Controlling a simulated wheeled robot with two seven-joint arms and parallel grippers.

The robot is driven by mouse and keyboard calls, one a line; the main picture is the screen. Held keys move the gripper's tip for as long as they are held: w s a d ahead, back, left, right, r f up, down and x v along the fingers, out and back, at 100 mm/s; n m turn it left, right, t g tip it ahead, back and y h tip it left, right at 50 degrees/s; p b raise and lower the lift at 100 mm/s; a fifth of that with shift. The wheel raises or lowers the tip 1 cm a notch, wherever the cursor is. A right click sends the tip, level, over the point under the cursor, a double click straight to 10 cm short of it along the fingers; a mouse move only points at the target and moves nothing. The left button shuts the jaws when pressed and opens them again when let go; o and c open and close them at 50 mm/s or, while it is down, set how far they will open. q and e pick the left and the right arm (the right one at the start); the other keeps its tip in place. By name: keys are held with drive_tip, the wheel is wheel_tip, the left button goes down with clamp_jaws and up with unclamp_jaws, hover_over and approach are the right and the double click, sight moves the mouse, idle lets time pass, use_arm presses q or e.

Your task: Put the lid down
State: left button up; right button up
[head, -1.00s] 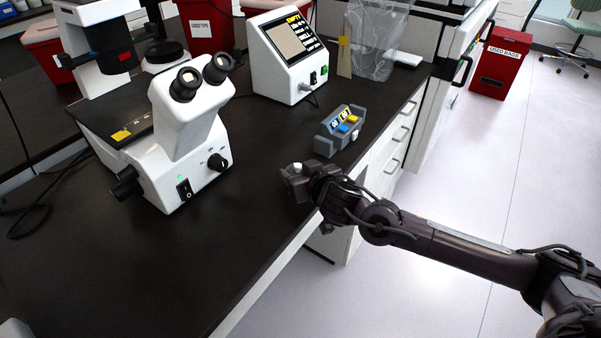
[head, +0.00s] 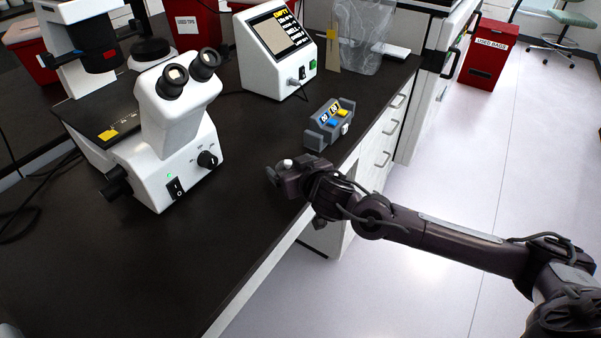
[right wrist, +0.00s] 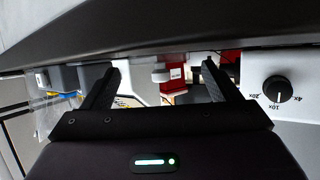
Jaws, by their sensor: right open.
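My right gripper (head: 279,181) is low over the dark bench near its front edge, right of the microscope. In the right wrist view, its two fingers (right wrist: 160,78) are spread apart with nothing held between them. A small round white thing (head: 286,162) shows at the gripper's far side in the head view. It could be the lid, but it is too small to tell, and I cannot tell whether it touches the gripper. No other lid shows clearly. My left gripper is not in view.
A white microscope (head: 180,120) stands left of the gripper. A grey rack (head: 318,139) with blue and yellow pieces is beyond it, near the edge. A white screen device (head: 262,75) and a red bin (head: 200,30) stand behind. The bench's near part is clear.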

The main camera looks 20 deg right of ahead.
drive_tip(key=v, duration=1.1)
drive_tip(key=shift+s+b, duration=0.35)
